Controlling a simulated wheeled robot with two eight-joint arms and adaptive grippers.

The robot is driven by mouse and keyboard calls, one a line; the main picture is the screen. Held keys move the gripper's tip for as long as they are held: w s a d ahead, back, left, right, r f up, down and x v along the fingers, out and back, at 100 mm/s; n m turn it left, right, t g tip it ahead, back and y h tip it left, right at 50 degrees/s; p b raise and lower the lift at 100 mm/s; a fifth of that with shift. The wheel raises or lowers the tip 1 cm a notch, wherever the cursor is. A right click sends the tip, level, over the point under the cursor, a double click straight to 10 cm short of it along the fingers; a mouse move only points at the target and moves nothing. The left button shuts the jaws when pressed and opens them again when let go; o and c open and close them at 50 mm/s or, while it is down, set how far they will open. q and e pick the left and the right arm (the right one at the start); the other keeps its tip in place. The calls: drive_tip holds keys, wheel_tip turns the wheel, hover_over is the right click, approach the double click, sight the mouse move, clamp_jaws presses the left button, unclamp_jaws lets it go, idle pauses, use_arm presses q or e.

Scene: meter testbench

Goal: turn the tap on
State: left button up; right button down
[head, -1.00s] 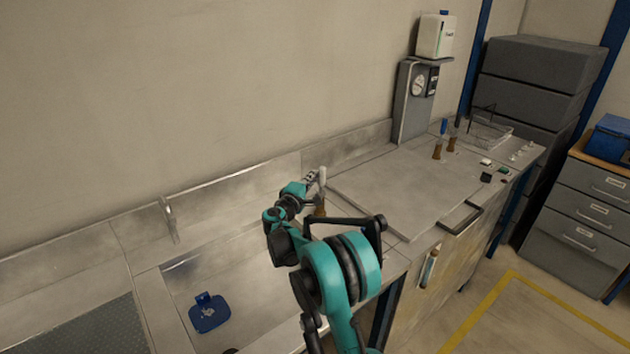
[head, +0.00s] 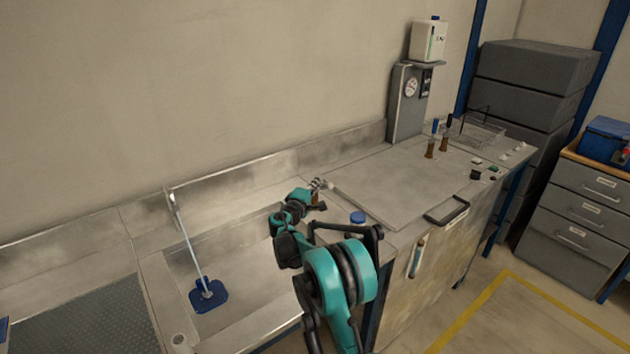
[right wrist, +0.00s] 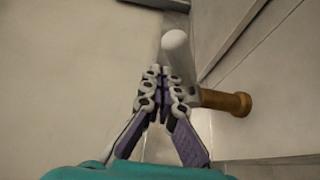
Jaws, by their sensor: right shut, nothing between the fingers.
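The tap's pale lever (right wrist: 177,52) and brass-coloured body (right wrist: 226,101) show in the right wrist view. In the head view the lever (head: 329,185) is small and partly hidden by my gripper. My right gripper (right wrist: 157,76) is shut and empty, with its fingertips right beside the lever; I cannot tell whether they touch. It also shows in the head view (head: 318,184). My left gripper is not in view.
The metal sink (head: 255,305) lies left of my right arm. A blue round cap (head: 357,217) is on the counter (head: 385,185) close to my arm. A gauge stand (head: 407,105) and brown bottles (head: 430,148) stand farther right. The wall is close behind.

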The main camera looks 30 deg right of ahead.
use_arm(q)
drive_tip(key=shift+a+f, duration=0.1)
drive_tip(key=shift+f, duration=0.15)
use_arm(e)
drive_tip(key=shift+s+f, duration=0.45)
drive_tip(key=shift+s, duration=0.05)
drive_tip(key=shift+s+d+f, duration=0.1)
drive_tip(key=shift+d+f, duration=0.05)
